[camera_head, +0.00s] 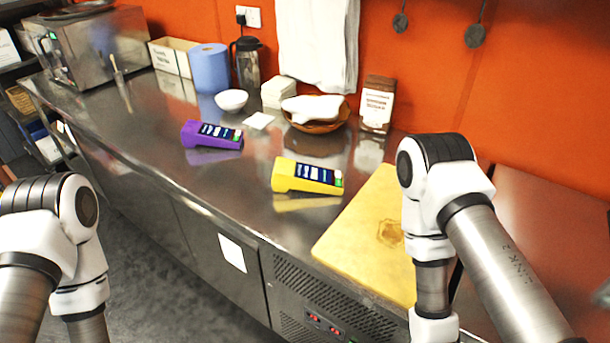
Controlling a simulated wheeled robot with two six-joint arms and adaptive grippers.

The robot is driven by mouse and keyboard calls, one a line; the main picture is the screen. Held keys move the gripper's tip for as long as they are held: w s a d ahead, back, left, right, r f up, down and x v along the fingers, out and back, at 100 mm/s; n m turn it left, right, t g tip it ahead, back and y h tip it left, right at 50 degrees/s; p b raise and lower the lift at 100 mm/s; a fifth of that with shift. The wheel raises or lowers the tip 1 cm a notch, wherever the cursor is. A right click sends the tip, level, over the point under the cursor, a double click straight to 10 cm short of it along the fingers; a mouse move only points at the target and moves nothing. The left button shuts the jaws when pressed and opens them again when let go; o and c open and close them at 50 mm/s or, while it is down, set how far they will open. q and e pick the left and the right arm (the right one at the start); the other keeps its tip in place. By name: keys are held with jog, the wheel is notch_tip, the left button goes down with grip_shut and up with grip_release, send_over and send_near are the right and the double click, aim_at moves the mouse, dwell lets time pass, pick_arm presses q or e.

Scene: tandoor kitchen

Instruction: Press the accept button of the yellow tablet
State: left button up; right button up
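The yellow tablet (307,176) is a wedge-shaped device on the steel counter, left of the cutting board. Its dark screen faces up and has a small green patch at its right end; the button's label is too small to read. A similar purple tablet (212,135) stands to its left and farther back. My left arm comes in at the lower left and my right arm at the right, over the cutting board. Both arms run out of the bottom of the picture, so neither gripper shows. Nothing touches the yellow tablet.
A wooden cutting board (345,237) lies right of the yellow tablet. Behind the tablets are a white bowl (231,100), a basket (316,123) with white cloth, a brown packet (377,104), a blue roll (209,69) and a flask (247,64). The counter (225,185) between the tablets is clear.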

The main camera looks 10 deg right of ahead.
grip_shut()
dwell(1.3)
